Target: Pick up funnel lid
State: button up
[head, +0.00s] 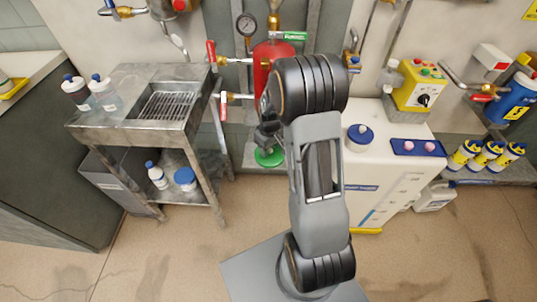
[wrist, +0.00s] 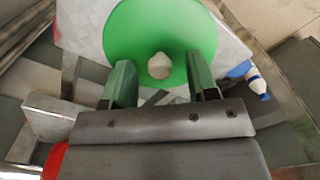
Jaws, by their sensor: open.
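The funnel lid, a green disc (wrist: 130,30) with a pale round knob (wrist: 160,66), fills the upper middle of the wrist view. In the head view a green disc (head: 270,158), which looks like the same lid, shows low beside my arm, partly hidden. My gripper (wrist: 160,64) is open, with one green-grey finger on each side of the knob. The fingertips overlap the near part of the disc in the picture. I cannot tell whether they touch it. In the head view my gripper (head: 267,136) is small and dark, just above the green disc.
A red cylinder (head: 274,58) with a gauge stands behind my gripper. Red-handled valves (head: 211,54) jut out to its left. A steel sink table (head: 140,112) with bottles stands left, and a white tank (head: 385,180) stands right. The floor between is clear.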

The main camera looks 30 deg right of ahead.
grip_shut()
dwell(0.3)
